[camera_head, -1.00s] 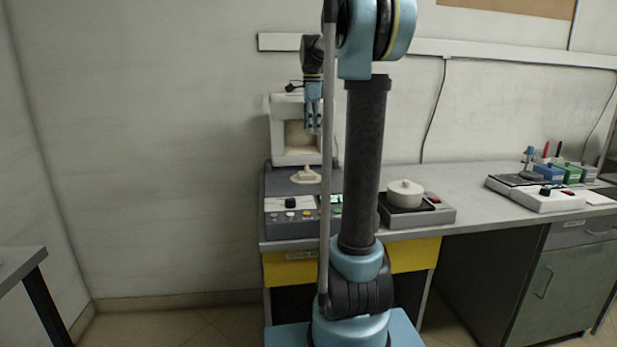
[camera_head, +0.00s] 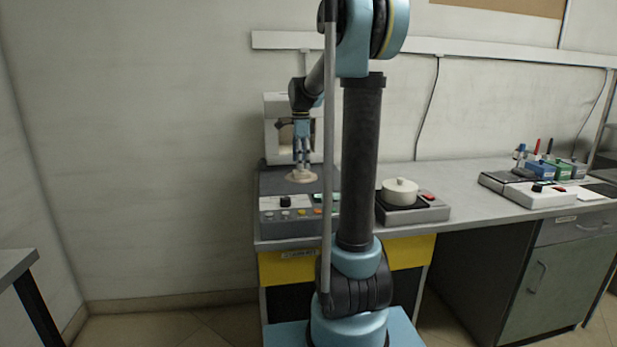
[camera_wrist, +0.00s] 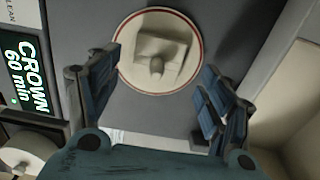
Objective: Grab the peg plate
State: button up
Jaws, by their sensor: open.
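The peg plate (camera_head: 301,176) is a small pale, cream piece with an upright peg. It sits on the dark top of the machine at the left end of the bench. In the wrist view the peg plate (camera_wrist: 157,60) is a squarish block with a round peg, lying inside a pale round spot with a red rim. My gripper (camera_head: 301,165) is open, pointing down just above it. In the wrist view its fingers (camera_wrist: 158,92) stand apart on either side below the peg, with nothing visible between them.
A white box-shaped furnace (camera_head: 277,105) stands behind the peg plate. A control panel (camera_head: 285,215) with knobs and buttons is in front. A display (camera_wrist: 22,75) reads "CROWN 60 min". A round white pot (camera_head: 400,190) stands on a device to the right.

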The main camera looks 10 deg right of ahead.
aim_at(301, 171)
jog(key=shift+s+f, duration=0.15)
jog(key=shift+f, duration=1.55)
jog(key=shift+c, duration=0.5)
jog(key=c, duration=1.1)
jog(key=shift+o, duration=0.2)
